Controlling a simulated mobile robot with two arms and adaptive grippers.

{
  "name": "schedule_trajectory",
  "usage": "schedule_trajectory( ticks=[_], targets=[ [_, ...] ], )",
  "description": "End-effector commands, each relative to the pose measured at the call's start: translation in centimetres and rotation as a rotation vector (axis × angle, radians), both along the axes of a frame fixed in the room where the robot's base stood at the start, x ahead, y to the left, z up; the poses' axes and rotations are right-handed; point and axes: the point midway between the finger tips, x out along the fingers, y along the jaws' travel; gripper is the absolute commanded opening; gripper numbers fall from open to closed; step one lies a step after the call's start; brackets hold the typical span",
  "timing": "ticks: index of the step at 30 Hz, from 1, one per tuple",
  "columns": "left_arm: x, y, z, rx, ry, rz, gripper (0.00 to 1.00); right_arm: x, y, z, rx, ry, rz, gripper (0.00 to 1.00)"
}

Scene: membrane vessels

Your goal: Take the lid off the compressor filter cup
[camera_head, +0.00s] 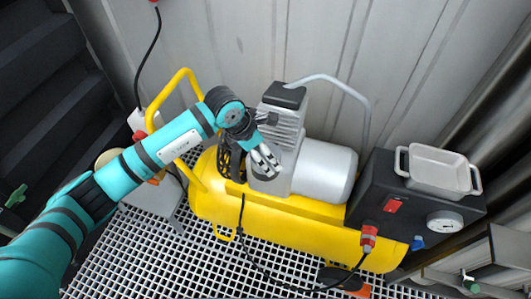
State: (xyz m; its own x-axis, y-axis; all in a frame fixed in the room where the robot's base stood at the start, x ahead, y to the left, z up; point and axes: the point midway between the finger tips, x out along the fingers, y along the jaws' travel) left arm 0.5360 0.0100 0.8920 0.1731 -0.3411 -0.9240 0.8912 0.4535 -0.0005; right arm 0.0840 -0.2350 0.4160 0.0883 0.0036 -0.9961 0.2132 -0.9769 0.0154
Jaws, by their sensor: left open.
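The yellow compressor (300,226) carries a grey finned pump head (284,116) and a silver motor (327,172). My left arm reaches in from the left, and my left gripper (266,160) is at the front of the pump head, pointing down and to the right. Its fingers are open. A rounded grey part (288,168) sits right behind and beside the fingertips; it may be the filter cup with its lid, but the fingers cover much of it. I cannot tell whether the fingers touch it. My right gripper is out of view.
A black box (385,185) with a gauge (444,222) and a red switch (393,206) stands at the right, with a grey two-handled tray (440,158) on top. A yellow handle (158,107) rises behind my arm. A black cable hangs in front of the tank over the grating.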

Motion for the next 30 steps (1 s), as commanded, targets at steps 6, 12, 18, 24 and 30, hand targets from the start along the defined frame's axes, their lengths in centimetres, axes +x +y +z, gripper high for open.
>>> schedule_trajectory(
  ticks=[6,12,18,24,30],
  targets=[
    [0.3,-0.8,-2.6,0.0,0.002,0.001,1.0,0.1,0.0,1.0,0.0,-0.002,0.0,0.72],
    [0.4,-1.0,-3.0,0.0,0.0,-0.001,1.0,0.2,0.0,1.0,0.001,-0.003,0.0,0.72],
    [0.4,-0.9,-2.9,0.0,0.0,0.0,0.84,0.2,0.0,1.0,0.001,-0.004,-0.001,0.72],
    [0.4,-0.9,-2.9,0.0,-0.001,0.0,0.58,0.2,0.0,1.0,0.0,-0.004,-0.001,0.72],
    [0.5,-0.9,-2.9,0.0,-0.001,0.0,0.48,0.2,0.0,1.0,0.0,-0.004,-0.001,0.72]
  ],
)
